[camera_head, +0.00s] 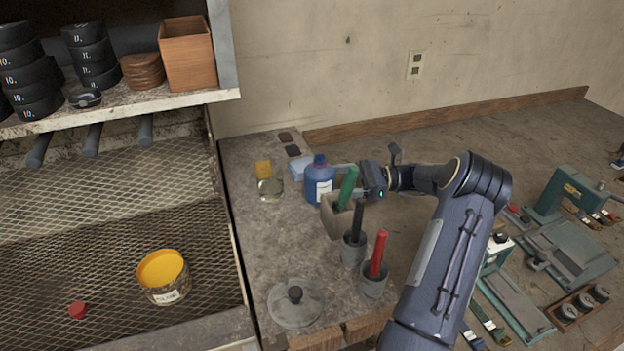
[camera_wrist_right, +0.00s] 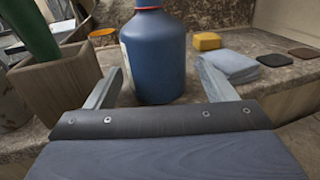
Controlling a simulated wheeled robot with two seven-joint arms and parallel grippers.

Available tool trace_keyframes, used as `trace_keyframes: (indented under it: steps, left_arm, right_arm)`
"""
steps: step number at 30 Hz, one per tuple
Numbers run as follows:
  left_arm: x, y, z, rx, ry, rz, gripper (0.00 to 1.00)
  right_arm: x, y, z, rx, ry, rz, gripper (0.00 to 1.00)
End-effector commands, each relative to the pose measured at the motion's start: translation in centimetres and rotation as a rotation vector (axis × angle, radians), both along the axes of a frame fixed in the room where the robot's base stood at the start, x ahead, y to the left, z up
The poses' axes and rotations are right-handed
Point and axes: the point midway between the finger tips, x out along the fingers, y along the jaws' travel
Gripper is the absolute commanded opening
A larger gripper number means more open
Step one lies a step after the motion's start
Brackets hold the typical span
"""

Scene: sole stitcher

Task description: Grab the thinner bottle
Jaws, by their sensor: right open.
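The thinner bottle is a blue bottle (camera_head: 318,186) with a white label and a dark blue cap, standing upright on the stone-topped counter. In the right wrist view the bottle (camera_wrist_right: 153,55) stands straight ahead, with a red ring at its neck and its cap cut off by the top edge. My right gripper (camera_head: 338,178) is open and level with the bottle, coming from the right. Its two fingers lie to either side of the bottle in the wrist view, and I cannot tell whether they touch it. My left gripper is not in view.
A square holder (camera_head: 336,217) with a green-handled tool (camera_head: 348,187) stands close beside the bottle and gripper. Cups with black (camera_head: 357,222) and red (camera_head: 378,255) handles stand nearer. A folded blue cloth (camera_wrist_right: 228,67) and yellow sponge (camera_wrist_right: 207,41) lie behind. A glass lid (camera_head: 294,305) lies in front.

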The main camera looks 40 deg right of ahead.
Motion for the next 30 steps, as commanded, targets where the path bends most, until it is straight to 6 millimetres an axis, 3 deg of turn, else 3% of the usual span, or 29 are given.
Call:
trace_keyframes:
  steps: [12, 22, 30]
  left_arm:
    - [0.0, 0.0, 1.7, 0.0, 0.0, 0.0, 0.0]
    - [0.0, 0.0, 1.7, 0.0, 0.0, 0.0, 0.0]
    - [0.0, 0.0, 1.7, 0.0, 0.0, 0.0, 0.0]
  right_arm:
    - [2.7, 4.9, 0.3, 0.001, -0.001, 0.002, 0.77]
    - [3.1, 5.6, 0.1, -0.001, 0.0, -0.001, 0.77]
    - [3.1, 5.5, 0.1, -0.001, 0.0, -0.001, 0.43]
